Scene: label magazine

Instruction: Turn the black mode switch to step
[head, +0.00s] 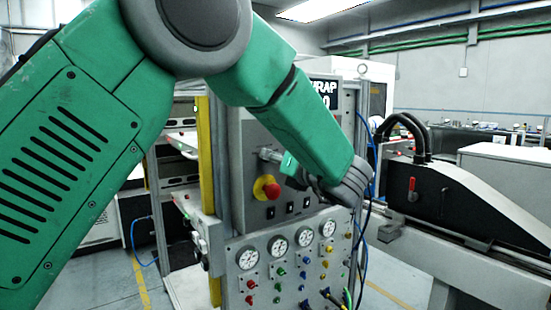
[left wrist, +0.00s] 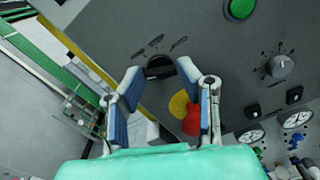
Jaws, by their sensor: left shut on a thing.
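The black mode switch (left wrist: 160,68) is on the grey control panel (left wrist: 215,55), with small labels in an arc above it that are too small to read. My left gripper (left wrist: 159,72) has its two blue-padded fingertips on either side of the switch and is shut on it. In the head view my left gripper (head: 268,155) reaches the panel from the right, just above the red knob. The switch is hidden there by the gripper, and I cannot tell which label it points to. My right gripper is in neither view.
A red emergency knob on a yellow base (head: 267,187) sits close below the gripper; it also shows in the left wrist view (left wrist: 192,120). A green button (left wrist: 240,9) and a grey rotary knob (left wrist: 281,67) are further right. Several gauges (head: 278,246) line the lower panel.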

